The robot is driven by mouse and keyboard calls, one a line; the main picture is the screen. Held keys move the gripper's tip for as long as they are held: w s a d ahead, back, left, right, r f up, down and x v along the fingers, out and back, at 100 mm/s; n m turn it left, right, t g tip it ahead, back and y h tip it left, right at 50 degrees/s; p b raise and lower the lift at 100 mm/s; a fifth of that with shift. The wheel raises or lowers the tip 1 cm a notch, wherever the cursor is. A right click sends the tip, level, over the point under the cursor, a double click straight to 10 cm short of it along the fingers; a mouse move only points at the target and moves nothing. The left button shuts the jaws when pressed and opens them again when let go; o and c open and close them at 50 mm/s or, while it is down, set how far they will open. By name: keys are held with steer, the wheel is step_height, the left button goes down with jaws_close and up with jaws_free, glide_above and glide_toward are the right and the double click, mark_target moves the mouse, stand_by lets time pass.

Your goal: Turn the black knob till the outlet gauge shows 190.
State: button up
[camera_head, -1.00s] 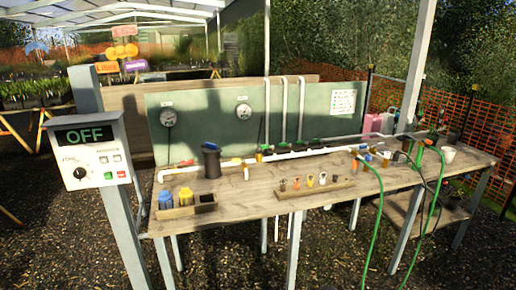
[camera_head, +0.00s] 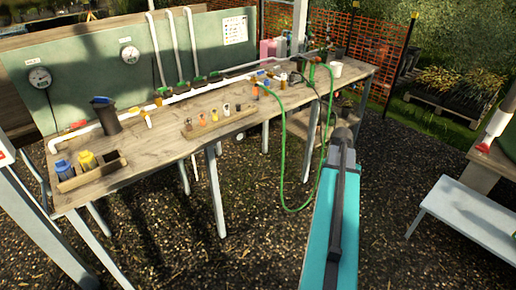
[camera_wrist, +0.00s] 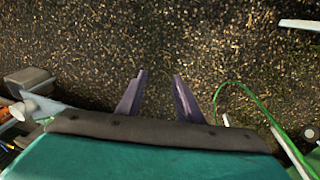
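I cannot make out a black knob for certain. A dark upright cylinder (camera_head: 103,117) stands on the bench by the white pipe. In the wrist view my gripper (camera_wrist: 160,76) is open and empty, its two fingers apart above the gravel. My teal arm reaches up in front of the bench in the head view.
The wooden bench (camera_head: 170,128) carries a bottle tray (camera_head: 97,176), a rack of small fittings (camera_head: 222,123) and white pipework. A green hose (camera_head: 283,150) loops down off its front. A pale low table (camera_head: 470,212) stands at the right. Gravel before the bench is open.

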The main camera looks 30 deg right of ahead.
steer(key=s+d+r+m+h, duration=0.1)
steer(key=s+d+r+m, duration=0.3)
steer(key=s+d+r, duration=0.4)
steer(key=s+d+r+m+g+h, duration=0.1)
steer(key=s+d+r+m, duration=0.4)
steer(key=s+r, duration=1.4)
steer(key=d+r, duration=0.1)
steer(key=d, duration=0.1)
steer(key=shift+s+d+m+p, duration=0.3)
steer(key=shift+s+d+p, duration=0.05)
steer(key=shift+s+d, duration=0.05)
steer(key=shift+c, duration=0.2)
